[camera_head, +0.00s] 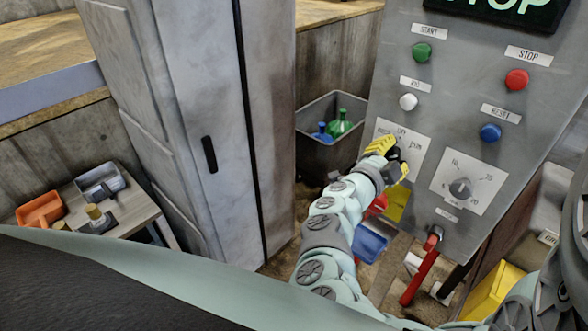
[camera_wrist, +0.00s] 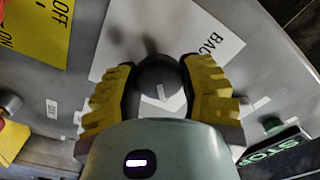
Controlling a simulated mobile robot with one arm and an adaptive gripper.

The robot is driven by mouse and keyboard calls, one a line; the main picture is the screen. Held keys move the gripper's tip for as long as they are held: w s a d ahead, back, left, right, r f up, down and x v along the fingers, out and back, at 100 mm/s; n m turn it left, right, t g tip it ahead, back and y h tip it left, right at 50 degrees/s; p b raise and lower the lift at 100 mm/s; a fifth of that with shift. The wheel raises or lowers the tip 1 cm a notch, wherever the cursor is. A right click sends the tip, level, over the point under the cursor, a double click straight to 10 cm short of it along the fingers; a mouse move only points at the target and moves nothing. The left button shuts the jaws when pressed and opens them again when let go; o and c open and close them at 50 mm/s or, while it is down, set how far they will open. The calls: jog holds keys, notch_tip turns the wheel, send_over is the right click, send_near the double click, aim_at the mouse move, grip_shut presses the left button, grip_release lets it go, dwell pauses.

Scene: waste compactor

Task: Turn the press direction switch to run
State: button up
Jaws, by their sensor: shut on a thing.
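The press direction switch is a round dark knob (camera_wrist: 157,76) with a short white mark, on a white plate (camera_wrist: 122,42) in the wrist view. The plate lettering is partly cut off; "BAC" is readable at one edge. My gripper (camera_wrist: 159,66) is shut on the knob, with one ribbed yellow finger on each side. In the head view the plate (camera_head: 413,142) is on the front of the grey control panel, and my gripper (camera_head: 390,157) covers much of the knob. I cannot tell which label the mark points to.
The panel carries a green start button (camera_head: 421,51), red stop button (camera_head: 517,79), white button (camera_head: 408,102), blue reset button (camera_head: 490,132) and another dial (camera_head: 460,188). A red lever (camera_head: 420,268) is below. A dark bin (camera_head: 321,155) with bottles stands behind my arm.

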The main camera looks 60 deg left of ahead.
dwell(0.4)
jog(key=o, duration=1.2)
jog(key=shift+s, duration=0.15)
jog(key=v, duration=1.1)
jog(key=shift+s+d, duration=0.2)
jog(key=shift+s, duration=0.2)
